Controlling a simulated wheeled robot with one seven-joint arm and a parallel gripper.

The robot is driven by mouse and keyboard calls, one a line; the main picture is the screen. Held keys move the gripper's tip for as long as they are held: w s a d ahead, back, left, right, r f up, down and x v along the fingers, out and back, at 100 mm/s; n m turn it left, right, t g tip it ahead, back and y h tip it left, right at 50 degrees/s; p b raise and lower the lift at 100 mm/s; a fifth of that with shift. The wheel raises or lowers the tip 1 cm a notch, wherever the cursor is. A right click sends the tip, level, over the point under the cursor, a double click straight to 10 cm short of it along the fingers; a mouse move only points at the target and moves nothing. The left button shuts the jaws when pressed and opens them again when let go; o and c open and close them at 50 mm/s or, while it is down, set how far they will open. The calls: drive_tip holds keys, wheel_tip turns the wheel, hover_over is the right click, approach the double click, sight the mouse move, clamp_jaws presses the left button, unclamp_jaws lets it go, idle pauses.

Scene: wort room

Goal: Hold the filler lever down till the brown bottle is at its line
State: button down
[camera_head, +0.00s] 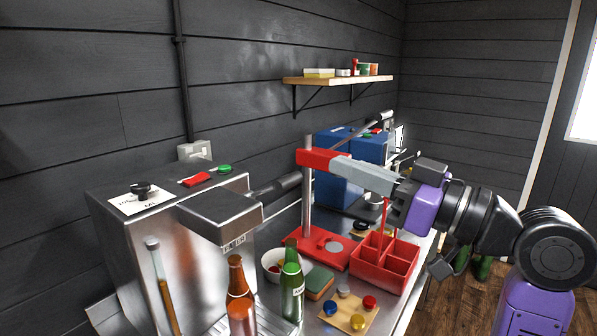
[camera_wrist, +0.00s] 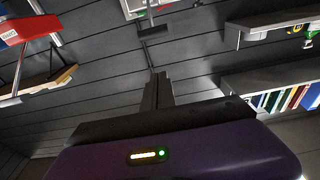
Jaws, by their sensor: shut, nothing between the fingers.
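The steel filler (camera_head: 150,230) stands at the left, and its black-gripped lever (camera_head: 285,186) sticks out to the right, sloping slightly up. The brown bottle (camera_head: 240,305) stands upright below the filler's head (camera_head: 220,212), its mouth just under the nozzle. Its lower part is cut off by the frame; I cannot make out its line or the level inside. My gripper (camera_head: 396,193) is to the right of the lever, well apart from it, near the red press. In the wrist view its dark fingers (camera_wrist: 158,90) are together and hold nothing.
A green bottle (camera_head: 291,285) stands right of the brown one. The red press (camera_head: 322,158) stands between the lever and my gripper. A red divided crate (camera_head: 384,278), a white bowl (camera_head: 288,268) and a board with coloured caps (camera_head: 348,318) crowd the counter. A shelf (camera_head: 338,80) is above.

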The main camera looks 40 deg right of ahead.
drive_tip(key=r+p, duration=0.2)
drive_tip(key=p, duration=0.1)
hover_over(299, 174)
drive_tip(key=s+a, duration=0.1)
drive_tip(key=a, duration=0.1)
drive_tip(key=shift+f, duration=0.1)
drive_tip(key=shift+s+d+f, duration=0.15)
drive_tip(key=shift+s+f, duration=0.1)
drive_tip(key=shift+f, duration=0.85)
drive_tip(key=shift+s+d+f, duration=0.1)
drive_tip(key=shift+s+f, duration=0.1)
drive_tip(key=shift+f, duration=0.85)
drive_tip(key=shift+f, duration=0.2)
